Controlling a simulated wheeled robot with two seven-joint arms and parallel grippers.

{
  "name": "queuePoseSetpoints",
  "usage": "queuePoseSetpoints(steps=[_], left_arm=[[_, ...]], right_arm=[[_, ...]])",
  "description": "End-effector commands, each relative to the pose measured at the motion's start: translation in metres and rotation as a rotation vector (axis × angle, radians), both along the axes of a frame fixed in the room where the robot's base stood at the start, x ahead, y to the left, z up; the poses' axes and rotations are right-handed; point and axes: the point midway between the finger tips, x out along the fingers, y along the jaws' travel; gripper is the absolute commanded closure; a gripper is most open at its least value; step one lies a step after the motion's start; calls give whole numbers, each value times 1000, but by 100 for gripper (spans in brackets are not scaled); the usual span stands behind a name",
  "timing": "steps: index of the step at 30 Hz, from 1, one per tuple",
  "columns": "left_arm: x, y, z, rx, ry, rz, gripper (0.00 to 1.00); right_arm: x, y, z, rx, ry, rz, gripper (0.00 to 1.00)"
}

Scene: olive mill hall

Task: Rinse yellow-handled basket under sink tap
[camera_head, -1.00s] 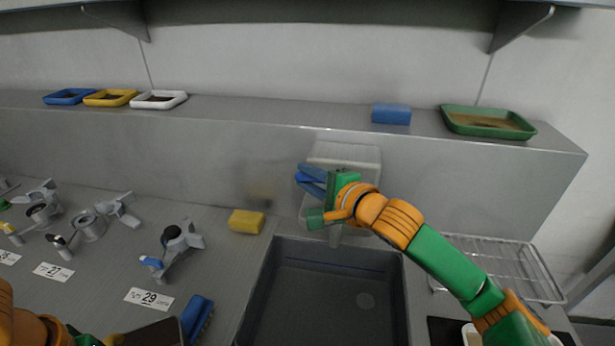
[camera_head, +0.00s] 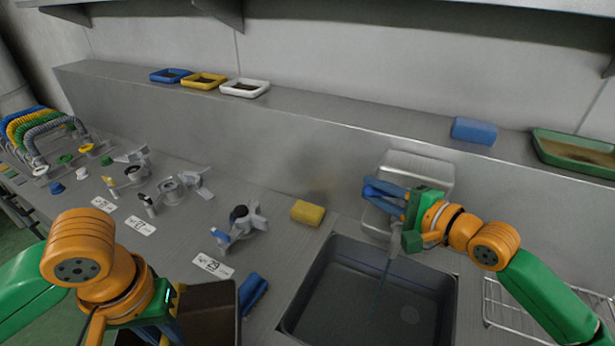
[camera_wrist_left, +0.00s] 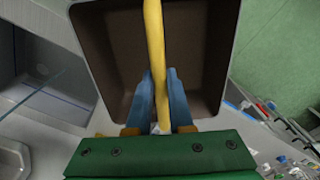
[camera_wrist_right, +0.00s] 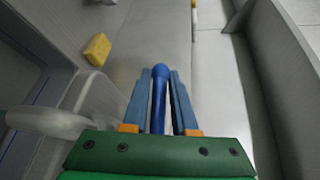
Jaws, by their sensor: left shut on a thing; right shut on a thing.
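The brown basket (camera_head: 215,310) is at the bottom of the head view, left of the sink (camera_head: 345,295). Its yellow handle (camera_wrist_left: 153,45) runs between the fingers of my left gripper (camera_wrist_left: 161,100), which is shut on it. The basket's dark inside (camera_wrist_left: 110,45) looks empty in the left wrist view. My right gripper (camera_head: 378,195) is shut on the tap's blue lever (camera_wrist_right: 159,85) behind the sink. A thin water stream (camera_head: 384,270) falls from the tap (camera_head: 394,243) into the sink, beside the basket and apart from it.
A yellow sponge (camera_head: 308,212) lies left of the tap, and a blue block (camera_head: 253,292) lies between basket and sink. Grey fixtures (camera_head: 240,225) with number labels stand along the counter. A wire rack (camera_head: 505,310) is right of the sink. Trays (camera_head: 245,87) stand on the ledge.

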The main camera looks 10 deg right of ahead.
Motion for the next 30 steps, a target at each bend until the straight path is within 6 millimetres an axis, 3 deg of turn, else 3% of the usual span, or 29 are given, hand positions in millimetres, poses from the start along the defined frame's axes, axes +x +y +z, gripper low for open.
queuePoseSetpoints(steps=[8,9,11,22,30], left_arm=[[0,0,0,0,-1,0,100],[0,0,0,0,-1,0,100],[0,0,0,0,-1,0,100],[0,0,-1,0,-1,0,100],[0,0,-11,0,-1,0,100]], right_arm=[[-1,1,-2,1,5,3,100],[-1,1,-2,1,5,3,66],[0,1,-2,1,4,3,51],[-2,-1,-1,1,3,1,51],[-20,-12,0,1,3,-3,51]])
